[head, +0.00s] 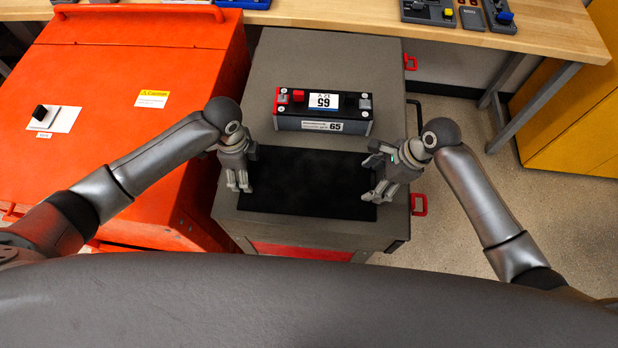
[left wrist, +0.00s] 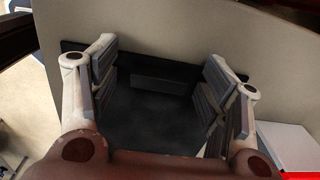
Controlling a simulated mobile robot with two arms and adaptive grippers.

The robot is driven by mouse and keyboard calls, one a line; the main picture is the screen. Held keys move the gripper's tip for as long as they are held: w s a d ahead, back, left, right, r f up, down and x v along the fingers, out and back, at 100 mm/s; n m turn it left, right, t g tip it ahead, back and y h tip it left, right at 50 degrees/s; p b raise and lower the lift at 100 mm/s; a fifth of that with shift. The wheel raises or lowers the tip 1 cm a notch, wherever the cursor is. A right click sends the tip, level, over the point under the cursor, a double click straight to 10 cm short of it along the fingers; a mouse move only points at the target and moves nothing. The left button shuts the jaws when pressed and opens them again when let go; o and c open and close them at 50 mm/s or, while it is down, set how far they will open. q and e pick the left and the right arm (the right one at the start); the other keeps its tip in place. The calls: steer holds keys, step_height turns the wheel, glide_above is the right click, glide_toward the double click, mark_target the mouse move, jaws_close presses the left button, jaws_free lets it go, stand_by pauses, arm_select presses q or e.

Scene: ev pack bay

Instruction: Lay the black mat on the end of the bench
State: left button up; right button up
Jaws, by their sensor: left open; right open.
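The black mat (head: 305,182) lies flat on the near end of the grey bench top (head: 330,232), its long side running left to right. My left gripper (head: 238,187) is open at the mat's left edge. In the left wrist view, its spread fingers (left wrist: 165,70) frame a dark surface, with nothing held between them. My right gripper (head: 373,180) is open at the mat's right edge and hides part of that edge. Whether either gripper touches the mat, I cannot tell.
A black and red battery marked 65 (head: 322,110) stands on the bench just behind the mat. An orange cabinet (head: 125,80) is close on the left. A wooden workbench (head: 340,14) crosses the back. Red handles (head: 419,203) stick out at the bench's right side.

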arm_select(q)
steer(key=shift+c, duration=0.2)
arm_select(e)
steer(key=shift+c, duration=0.2)
arm_select(q)
steer(key=c, duration=1.4)
arm_select(e)
steer(key=c, duration=1.4)
arm_select(q)
steer(key=shift+r, duration=0.15)
arm_select(e)
steer(key=shift+r, duration=0.15)
